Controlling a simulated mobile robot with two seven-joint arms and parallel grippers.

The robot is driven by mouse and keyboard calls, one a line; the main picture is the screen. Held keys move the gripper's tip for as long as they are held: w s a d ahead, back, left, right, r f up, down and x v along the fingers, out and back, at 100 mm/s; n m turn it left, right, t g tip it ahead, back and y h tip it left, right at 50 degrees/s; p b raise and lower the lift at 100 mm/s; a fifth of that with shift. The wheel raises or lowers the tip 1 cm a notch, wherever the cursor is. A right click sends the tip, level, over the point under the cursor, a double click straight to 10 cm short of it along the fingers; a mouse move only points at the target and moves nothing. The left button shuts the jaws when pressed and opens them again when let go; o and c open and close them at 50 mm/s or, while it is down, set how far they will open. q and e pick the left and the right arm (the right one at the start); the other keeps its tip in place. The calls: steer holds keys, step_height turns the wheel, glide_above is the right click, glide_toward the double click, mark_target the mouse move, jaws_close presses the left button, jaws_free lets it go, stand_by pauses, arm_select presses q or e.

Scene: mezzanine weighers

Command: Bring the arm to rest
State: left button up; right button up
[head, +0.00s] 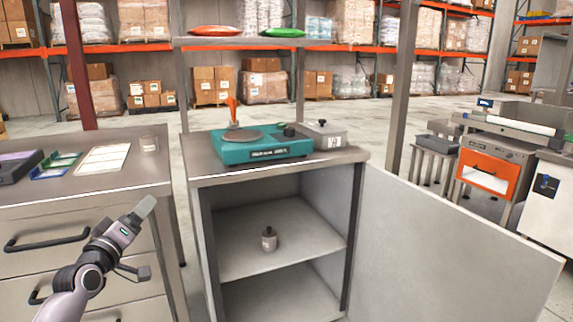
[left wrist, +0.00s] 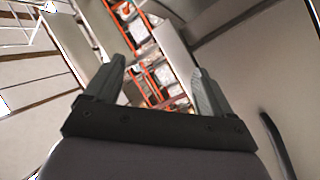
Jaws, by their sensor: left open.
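My left gripper (head: 143,209) is raised in front of the drawer unit at the lower left of the head view. In the left wrist view its two fingers (left wrist: 158,88) stand apart with nothing between them, so it is open and empty. It touches nothing that I can see. My right gripper is not in view.
An open cabinet (head: 275,165) carries a teal scale (head: 262,147) and a grey box (head: 322,134). A small weight (head: 269,239) stands on its inner shelf. Its door (head: 445,240) swings out right. The drawer unit (head: 85,191) is close behind my left gripper.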

arm_select(q)
steer(key=a+f+m+g+y, duration=0.3)
steer(key=a+f+m+y, duration=0.15)
steer(key=m, duration=0.45)
steer(key=s+d+f+m+g+h, duration=0.1)
steer(key=s+d+f+g+h, duration=0.1)
steer(key=s+d+f, duration=0.6)
steer(key=s+d+f+m+g+h, duration=0.15)
steer(key=s+d+f, duration=0.35)
steer(key=s+f, duration=0.55)
steer(key=s+d+f+n+g+h, duration=0.1)
steer(key=s+d+f, duration=0.25)
steer(key=s, duration=0.55)
steer(key=s+d+f+n+g+h, duration=0.15)
steer(key=s+d, duration=0.25)
steer(key=s, duration=0.5)
step_height(320, 180, up, 16)
steer(key=s+a+p, duration=0.1)
steer(key=a+p, duration=0.1)
steer(key=p, duration=1.7)
steer(key=shift+s+a+f+m+y+p, duration=0.25)
steer(key=shift+m+y+p, duration=0.05)
steer(key=shift+y, duration=0.15)
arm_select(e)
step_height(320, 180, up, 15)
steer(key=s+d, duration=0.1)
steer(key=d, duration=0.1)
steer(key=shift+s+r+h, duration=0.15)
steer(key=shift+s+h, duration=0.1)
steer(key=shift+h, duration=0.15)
